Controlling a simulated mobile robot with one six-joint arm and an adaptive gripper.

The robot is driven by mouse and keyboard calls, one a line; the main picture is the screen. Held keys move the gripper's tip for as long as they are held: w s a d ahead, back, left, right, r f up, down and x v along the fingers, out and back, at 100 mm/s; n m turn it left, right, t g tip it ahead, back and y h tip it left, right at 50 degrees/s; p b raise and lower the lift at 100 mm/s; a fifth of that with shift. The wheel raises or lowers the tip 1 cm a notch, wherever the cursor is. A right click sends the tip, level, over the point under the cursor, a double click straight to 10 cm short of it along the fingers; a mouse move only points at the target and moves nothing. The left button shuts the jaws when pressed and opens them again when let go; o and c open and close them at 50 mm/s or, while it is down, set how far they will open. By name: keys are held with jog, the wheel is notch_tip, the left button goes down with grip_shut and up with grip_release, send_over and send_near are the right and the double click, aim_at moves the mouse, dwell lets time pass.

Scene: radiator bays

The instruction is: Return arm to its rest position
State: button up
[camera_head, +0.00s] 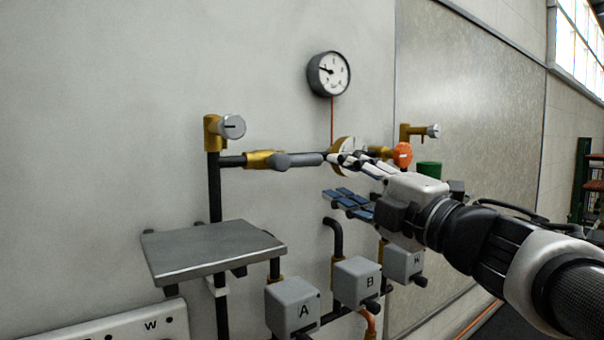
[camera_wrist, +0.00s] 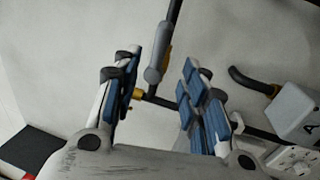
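My gripper (camera_head: 336,178) is at the right of the middle in the head view, held out in front of the wall pipework. In the wrist view, my gripper (camera_wrist: 158,68) has its two blue-padded fingers well apart, with nothing held between them. A grey valve lever (camera_head: 297,160) on a brass valve (camera_head: 262,160) points along the pipe toward the fingers. In the wrist view the lever (camera_wrist: 154,76) shows in the gap between the fingers; whether they touch it cannot be told. My arm reaches in from the lower right.
A round gauge (camera_head: 328,74) hangs above. A metal shelf (camera_head: 213,249) juts out at the lower left. Grey boxes marked A (camera_head: 292,306) and B (camera_head: 357,282) sit below my gripper. An orange knob (camera_head: 402,154) and a green cylinder (camera_head: 429,169) are close behind the wrist.

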jog(key=shift+s, duration=0.1)
jog(key=s+d+f+m+g+h+b, duration=0.1)
jog(key=s+d+f+m+h+b, duration=0.1)
jog(key=d+f+m+h, duration=0.45)
jog(key=s+d+f+m+h+b, duration=0.25)
jog(key=f+m, duration=0.35)
jog(key=f, duration=0.3)
jog(key=s+d+f+m+g+h+b, duration=0.1)
jog(key=s+d+f+m+h+b, duration=0.15)
jog(key=f+m+h, duration=0.35)
jog(key=s+a+f+m+g+y+b, duration=0.2)
jog(key=s+f+g, duration=0.3)
jog(key=s+f, duration=0.5)
jog(key=s+a+f+m+g+y+b, duration=0.1)
jog(key=s+a+f+m+g+b, duration=0.2)
jog(key=s+f, duration=0.7)
notch_tip(320, 180, down, 8)
jog(key=shift+a+m+g+y, duration=0.35)
jog(key=shift+m+g, duration=0.4)
jog(key=shift+g, duration=0.35)
jog(key=shift+o, duration=0.5)
